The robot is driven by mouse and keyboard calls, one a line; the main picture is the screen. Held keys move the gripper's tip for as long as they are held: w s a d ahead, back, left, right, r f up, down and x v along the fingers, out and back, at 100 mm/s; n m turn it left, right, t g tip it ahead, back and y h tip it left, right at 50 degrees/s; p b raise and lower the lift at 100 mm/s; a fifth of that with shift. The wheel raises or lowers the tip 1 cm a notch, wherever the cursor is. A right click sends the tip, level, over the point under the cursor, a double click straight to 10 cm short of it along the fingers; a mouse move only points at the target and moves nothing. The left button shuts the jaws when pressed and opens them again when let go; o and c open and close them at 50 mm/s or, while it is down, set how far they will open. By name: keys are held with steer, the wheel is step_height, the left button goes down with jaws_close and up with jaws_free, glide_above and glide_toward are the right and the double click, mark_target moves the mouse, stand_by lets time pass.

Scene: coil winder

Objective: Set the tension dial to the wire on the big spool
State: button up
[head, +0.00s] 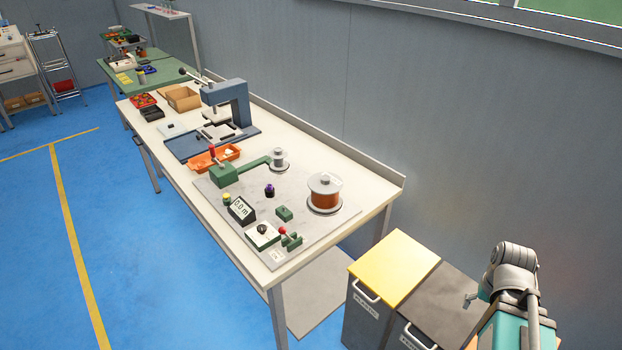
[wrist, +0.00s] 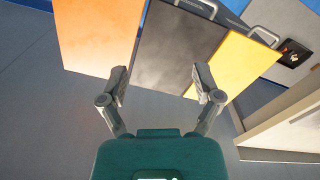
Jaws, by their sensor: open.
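The big spool (head: 325,193) stands upright on the right part of a grey plate on the white bench, wound with copper-orange wire. A small box with a pale top and a black knob (head: 262,230), which looks like the tension dial, sits near the plate's front edge. Its marks and setting are too small to read. My gripper (wrist: 160,84) is open and empty in the wrist view, above the bins beside the bench. It is well away from dial and spool. In the head view my arm is at the lower right, with the gripper mostly hidden.
A red-knobbed lever (head: 284,233) stands close right of the dial, and a tilted display (head: 241,209) close left. A smaller spool (head: 279,160), an orange tray (head: 214,158) and a blue press (head: 230,105) stand farther back. A yellow-topped bin (head: 393,268) stands beside the bench. Blue floor in front is clear.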

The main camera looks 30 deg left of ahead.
steer(key=w+a+r+n+t+p, duration=0.1)
steer(key=w+a, duration=0.2)
steer(key=a, duration=0.3)
steer(key=w+a+r+n+p, duration=0.1)
steer(key=w+a+n, duration=0.15)
steer(key=a, duration=0.35)
step_height(320, 180, up, 7)
steer(key=n+t+y+p, duration=0.2)
steer(key=n+y+p, duration=0.2)
steer(key=n+p, duration=0.3)
glide_above(262, 227)
steer(key=s+d+b, duration=0.2)
steer(key=s+d, duration=0.2)
steer(key=d, duration=0.1)
steer(key=shift+w+a+n, duration=0.2)
steer(key=shift+w+n, duration=0.05)
steer(key=shift+f, duration=0.15)
steer(key=b+x, duration=1.2)
steer(key=x, duration=0.1)
steer(key=shift+s+f, duration=0.1)
steer(key=shift+f, duration=0.3)
